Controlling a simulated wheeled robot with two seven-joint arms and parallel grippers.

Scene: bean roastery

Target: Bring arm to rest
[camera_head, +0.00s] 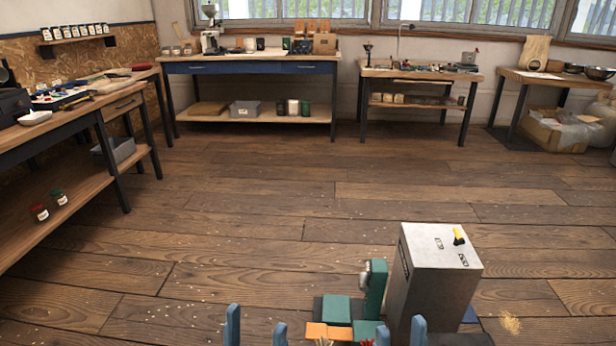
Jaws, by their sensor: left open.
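My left gripper (256,332) is at the bottom edge of the head view. Its two blue fingers stand apart with bare floor showing between them, and it is open. My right gripper (401,333) is to its right, in front of a tall grey box. Its blue fingers stand apart, but their lower part is cut off, so I cannot tell whether something is between them. My arms are mostly out of view below.
The grey box (437,260) with a yellow knob stands close on the right. Green and orange blocks (337,309) are beside it. A long wooden bench (75,115) runs along the left. Worktables (250,58) line the back wall. The middle plank floor (290,200) is open, with scattered specks.

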